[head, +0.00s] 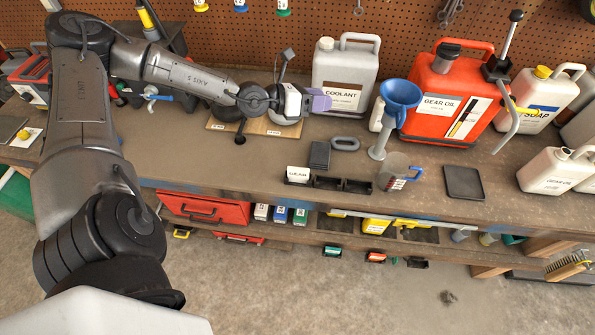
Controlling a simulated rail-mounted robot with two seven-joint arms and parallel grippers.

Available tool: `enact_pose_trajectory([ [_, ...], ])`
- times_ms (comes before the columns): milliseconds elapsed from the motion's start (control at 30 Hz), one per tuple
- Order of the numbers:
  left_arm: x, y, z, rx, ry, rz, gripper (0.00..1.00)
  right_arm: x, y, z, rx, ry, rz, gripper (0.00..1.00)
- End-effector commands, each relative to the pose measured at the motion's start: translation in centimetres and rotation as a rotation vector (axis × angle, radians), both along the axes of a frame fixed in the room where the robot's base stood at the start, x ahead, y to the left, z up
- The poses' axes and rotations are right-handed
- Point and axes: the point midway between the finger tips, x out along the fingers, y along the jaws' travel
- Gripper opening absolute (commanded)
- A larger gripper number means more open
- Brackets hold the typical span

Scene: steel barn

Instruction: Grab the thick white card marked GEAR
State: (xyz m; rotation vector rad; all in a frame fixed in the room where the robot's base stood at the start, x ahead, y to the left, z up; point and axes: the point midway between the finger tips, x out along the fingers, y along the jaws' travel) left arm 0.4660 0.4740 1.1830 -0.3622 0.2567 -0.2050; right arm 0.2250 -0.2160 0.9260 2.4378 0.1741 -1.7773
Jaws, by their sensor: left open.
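The white card marked GEAR (298,174) stands upright in the left end of a low black slotted holder (328,183) near the front edge of the workbench. The holder's other slots look empty. My left arm reaches in from the left across the back of the bench. My left gripper (318,101) is open, with purple-grey fingers, in front of the lower part of the coolant jug. It is behind and above the card, apart from it. Nothing shows between its fingers. My right gripper is not in view.
A coolant jug (345,72), a blue funnel (400,95), a red gear oil can (452,98) and a clear measuring jug (398,172) stand nearby. A dark block (320,155) and a grey ring (345,144) lie behind the holder. The bench left of the card is clear.

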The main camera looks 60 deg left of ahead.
Motion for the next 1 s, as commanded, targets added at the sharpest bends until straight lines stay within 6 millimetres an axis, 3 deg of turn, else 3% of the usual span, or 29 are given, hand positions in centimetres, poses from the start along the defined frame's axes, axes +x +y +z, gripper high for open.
enact_pose_trajectory([
  [100, -1.9, -0.2, -4.7, 0.212, 0.191, -0.172, 0.45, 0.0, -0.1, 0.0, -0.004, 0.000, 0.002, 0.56],
  [300, -5.6, 0.8, -9.6, 0.512, 0.470, -0.401, 0.45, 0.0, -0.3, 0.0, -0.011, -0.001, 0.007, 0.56],
  [600, -9.7, 2.1, -12.4, 0.677, 0.724, -0.576, 0.45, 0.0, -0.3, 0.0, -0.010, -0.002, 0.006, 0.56],
  [767, -9.9, 1.9, -13.7, 0.697, 0.744, -0.610, 0.45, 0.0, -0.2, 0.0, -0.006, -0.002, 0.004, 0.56],
  [1000, -8.6, 0.9, -17.5, 0.698, 0.740, -0.611, 0.45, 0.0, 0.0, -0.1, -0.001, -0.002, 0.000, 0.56],
])
